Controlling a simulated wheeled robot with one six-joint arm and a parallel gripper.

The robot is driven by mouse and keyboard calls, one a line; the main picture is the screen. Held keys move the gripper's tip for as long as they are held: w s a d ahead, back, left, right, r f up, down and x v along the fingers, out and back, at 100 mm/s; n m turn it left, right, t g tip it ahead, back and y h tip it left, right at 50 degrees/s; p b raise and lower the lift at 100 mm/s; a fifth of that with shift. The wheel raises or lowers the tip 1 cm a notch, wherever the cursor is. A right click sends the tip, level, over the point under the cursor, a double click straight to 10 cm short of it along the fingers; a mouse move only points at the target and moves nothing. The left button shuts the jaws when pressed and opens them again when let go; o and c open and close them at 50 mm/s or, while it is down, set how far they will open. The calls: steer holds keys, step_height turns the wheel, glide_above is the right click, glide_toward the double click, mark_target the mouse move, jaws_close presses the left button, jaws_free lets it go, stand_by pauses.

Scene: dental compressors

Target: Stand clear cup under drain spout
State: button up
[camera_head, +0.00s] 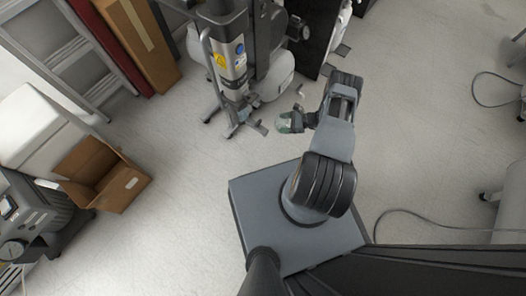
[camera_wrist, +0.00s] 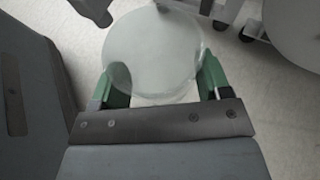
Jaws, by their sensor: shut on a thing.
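The clear cup (camera_wrist: 152,52) is between the green-padded fingers of my gripper (camera_wrist: 163,84) in the wrist view, seen from above as a pale round shape. My gripper is shut on it. In the head view the cup (camera_head: 284,122) is small and greenish at the tip of my gripper (camera_head: 290,121), in front of the grey compressor (camera_head: 228,55). A small pale bent piece, possibly the drain spout (camera_head: 300,90), shows just above the gripper; I cannot tell for certain. The cup is apart from it in the picture.
The compressor's feet (camera_head: 236,124) stand on the floor left of my gripper. An open cardboard box (camera_head: 104,178) sits at the left. A dark cabinet (camera_head: 318,35) stands behind. Cables lie on the floor at right. The floor between box and compressor is clear.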

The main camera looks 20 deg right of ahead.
mark_target(284, 121)
steer(key=shift+w+d+f+m+t+h+b, duration=0.3)
steer(key=shift+w+d+f+m+t, duration=0.2)
steer(key=shift+d+f, duration=0.1)
steer(key=shift+w+d+f+m+t+h+b, duration=0.15)
steer(key=shift+w+d+f+m+t+h, duration=0.2)
steer(key=shift+d+f+m+t, duration=0.2)
steer(key=shift+m, duration=0.25)
steer(key=s+a+f+b, duration=0.1)
steer(key=a+f, duration=0.2)
steer(key=s+a+f+b, duration=0.1)
steer(key=s+a+f, duration=0.1)
steer(key=a+f, duration=0.1)
steer(key=s+a+f+b, duration=0.1)
steer(key=a+f+b, duration=0.1)
steer(key=a, duration=0.3)
steer(key=shift+s+a+f, duration=0.15)
steer(key=shift+a+f, duration=0.05)
steer(key=shift+f, duration=0.5)
steer(key=shift+s+a+f+t, duration=0.1)
steer(key=shift+a+f+t, duration=0.05)
steer(key=shift+f+t, duration=0.1)
steer(key=shift+a+f+b, duration=0.15)
steer(key=shift+f+b, duration=0.95)
steer(key=shift+f, duration=0.6)
steer(key=shift+f, duration=0.1)
steer(key=o, duration=0.9)
